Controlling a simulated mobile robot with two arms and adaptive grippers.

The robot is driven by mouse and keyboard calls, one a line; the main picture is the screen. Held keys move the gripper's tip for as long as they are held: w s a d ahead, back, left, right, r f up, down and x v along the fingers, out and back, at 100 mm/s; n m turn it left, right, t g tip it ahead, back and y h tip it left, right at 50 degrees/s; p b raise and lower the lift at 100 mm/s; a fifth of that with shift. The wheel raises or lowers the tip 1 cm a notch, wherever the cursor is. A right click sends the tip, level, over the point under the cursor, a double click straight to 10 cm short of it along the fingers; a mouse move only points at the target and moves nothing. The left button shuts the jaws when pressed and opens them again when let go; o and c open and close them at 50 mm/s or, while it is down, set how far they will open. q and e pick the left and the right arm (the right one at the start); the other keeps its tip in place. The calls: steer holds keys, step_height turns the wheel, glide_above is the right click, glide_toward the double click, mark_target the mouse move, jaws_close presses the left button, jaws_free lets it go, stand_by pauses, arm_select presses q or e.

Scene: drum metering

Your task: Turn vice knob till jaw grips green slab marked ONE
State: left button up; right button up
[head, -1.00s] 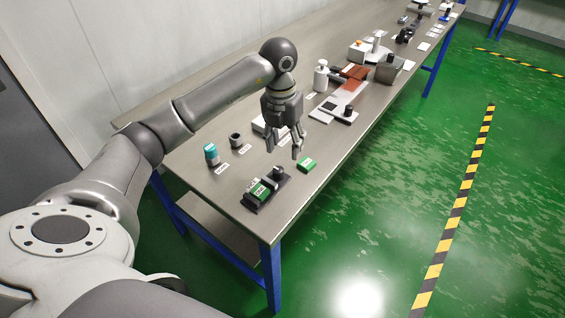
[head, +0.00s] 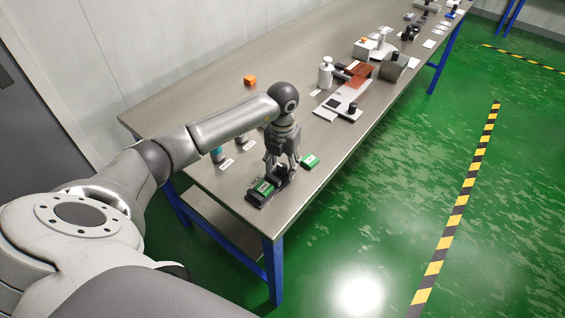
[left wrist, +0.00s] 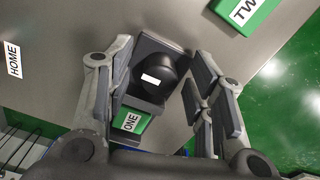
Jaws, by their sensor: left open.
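The small dark vice (head: 256,200) sits near the front edge of the table, with the green slab marked ONE (head: 264,187) in it. In the left wrist view the slab (left wrist: 131,119) lies against a dark jaw, and I cannot tell whether the jaw presses on it. The round black vice knob (left wrist: 153,76), with a white mark, lies between the fingers there. My left gripper (head: 281,176) is open, pointing down over the knob end of the vice, its fingers (left wrist: 160,85) apart on either side of the knob. My right gripper is not in view.
A second green slab, marked TWO (head: 310,161), lies close to the right of my gripper. A teal-topped container (head: 217,155) and white labels stand left. An orange cube (head: 250,80) lies behind. A white bottle (head: 326,73) and other items stand farther along.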

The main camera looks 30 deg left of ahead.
arm_select(q)
steer(key=c, duration=1)
steer(key=m+b, duration=0.3)
steer(key=shift+w+f+m, duration=0.1)
steer(key=shift+m, duration=0.3)
steer(key=shift+d+m+b, duration=0.1)
steer(key=shift+m+b, duration=0.85)
steer(key=shift+m, duration=0.85)
steer(key=o, duration=1)
